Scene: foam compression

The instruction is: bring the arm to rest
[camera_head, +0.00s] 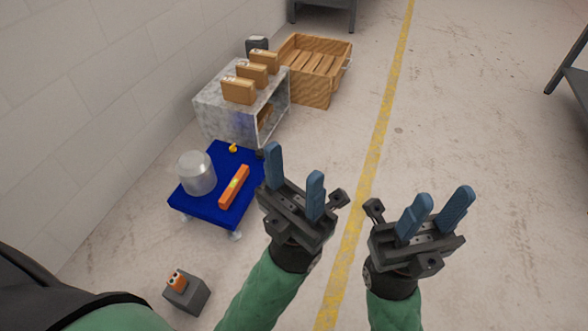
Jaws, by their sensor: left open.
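My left gripper (294,167) is open and empty, its two blue fingers apart and pointing up the picture. It is in the air, to the right of a low blue table (210,207) in the view. My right gripper (440,200) is beside it on the right, also with its blue fingers apart and nothing between them. The green sleeves of both arms come up from the bottom edge. The two grippers do not touch each other.
The blue table holds a clear cylinder (196,173), an orange bar (234,187) and a small yellow piece (233,148). Behind it stand a grey cabinet (225,115) with brown boxes on top and a wooden crate (320,90). A grey block (187,294) stands at lower left.

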